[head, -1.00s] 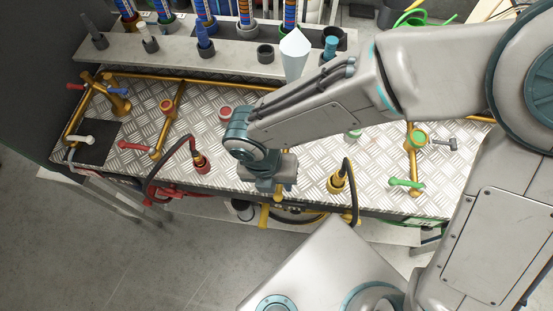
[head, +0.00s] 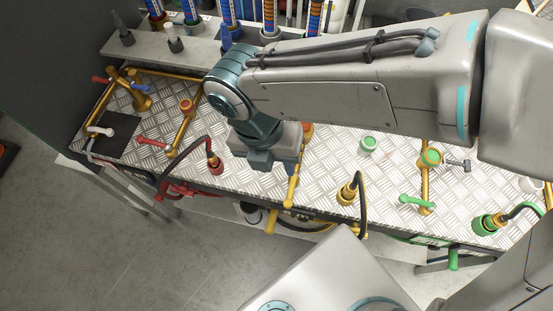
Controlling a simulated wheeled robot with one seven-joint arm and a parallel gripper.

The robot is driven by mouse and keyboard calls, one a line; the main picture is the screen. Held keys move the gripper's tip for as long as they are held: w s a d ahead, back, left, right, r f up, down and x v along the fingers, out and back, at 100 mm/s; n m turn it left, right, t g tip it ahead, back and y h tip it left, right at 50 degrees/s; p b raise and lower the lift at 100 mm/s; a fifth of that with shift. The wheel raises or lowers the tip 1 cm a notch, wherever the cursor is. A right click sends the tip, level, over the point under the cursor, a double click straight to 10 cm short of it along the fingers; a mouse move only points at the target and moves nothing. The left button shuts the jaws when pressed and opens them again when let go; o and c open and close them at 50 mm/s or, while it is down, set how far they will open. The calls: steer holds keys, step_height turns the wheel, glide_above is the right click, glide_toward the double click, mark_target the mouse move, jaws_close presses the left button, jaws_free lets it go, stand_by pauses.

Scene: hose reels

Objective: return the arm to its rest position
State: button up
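My arm crosses the upper right of the head view, over the back of the bench. My gripper (head: 262,165) hangs from the teal wrist above the middle of the checker-plate bench (head: 325,172). Its fingertips point down and away from the camera, so their gap is hidden. No held object shows. A yellow-handled valve (head: 292,186) shows just right of and below the gripper at the bench's front edge; I cannot tell the distance between them.
A red-collared hose fitting (head: 215,163) is left of my gripper, a yellow one (head: 347,193) to its right and a green one (head: 487,224) farther right. Brass pipes with red and green handles stand on the bench. A raised rear shelf (head: 150,48) holds nozzles. Open floor (head: 110,245) lies front left.

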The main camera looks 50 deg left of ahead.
stand_by(0.3)
steer(key=w+d+r+m, duration=0.1)
steer(key=w+d+m, duration=1.4)
steer(key=w+m, duration=0.35)
steer(key=d+r+m+t+b, duration=0.1)
steer(key=d+m, duration=1)
steer(key=m, duration=0.1)
steer(key=w+d+r+m+t+y, duration=0.1)
steer(key=d+r+m, duration=0.1)
steer(key=d+m, duration=0.8)
steer(key=m, duration=0.3)
steer(key=shift+w+d+r+y+b, duration=0.2)
steer(key=shift+d+r+y+b, duration=0.1)
steer(key=shift+d+b, duration=0.1)
steer(key=shift+a, duration=0.15)
